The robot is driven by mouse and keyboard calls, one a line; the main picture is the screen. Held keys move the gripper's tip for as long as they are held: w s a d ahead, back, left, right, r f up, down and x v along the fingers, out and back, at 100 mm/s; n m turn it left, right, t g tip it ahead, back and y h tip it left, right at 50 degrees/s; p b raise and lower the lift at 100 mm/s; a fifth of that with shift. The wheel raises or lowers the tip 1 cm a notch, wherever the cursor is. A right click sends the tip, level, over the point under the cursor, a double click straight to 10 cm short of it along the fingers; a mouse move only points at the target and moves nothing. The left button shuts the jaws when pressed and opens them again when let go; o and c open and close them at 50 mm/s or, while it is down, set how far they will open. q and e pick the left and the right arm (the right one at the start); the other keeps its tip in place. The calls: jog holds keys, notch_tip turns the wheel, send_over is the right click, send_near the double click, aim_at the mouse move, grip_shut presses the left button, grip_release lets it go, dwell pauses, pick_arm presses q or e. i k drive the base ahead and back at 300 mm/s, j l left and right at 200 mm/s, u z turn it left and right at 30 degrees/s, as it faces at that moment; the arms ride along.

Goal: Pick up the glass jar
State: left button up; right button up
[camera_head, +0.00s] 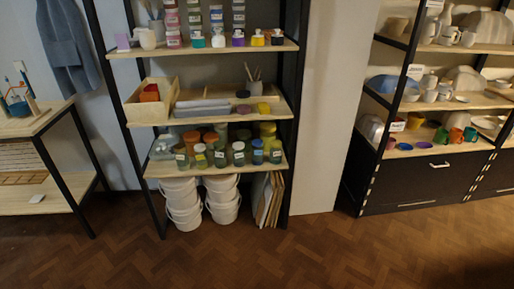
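Several glass jars (220,156) with light labels stand upright in a front row on the lower shelf (176,169) of the black-framed rack. Their contents look green, yellow and blue. A blue one (257,153) and a green one (275,153) stand toward the right end of that row. More containers with orange and yellow tops stand behind them, partly hidden. I cannot tell which jar is the one named. Neither of my grippers is in view.
White buckets (222,195) and leaning boards (268,198) fill the space under the shelf. A wooden box (146,112) stands on the shelf above. A table (45,118) is at left and a pottery rack (430,152) at right. The wooden floor (250,258) in front is clear.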

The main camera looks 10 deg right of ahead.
aim_at(257, 153)
jog(key=i+l+u, duration=0.3)
jog(key=i+l, duration=2.25)
jog(key=i, duration=0.15)
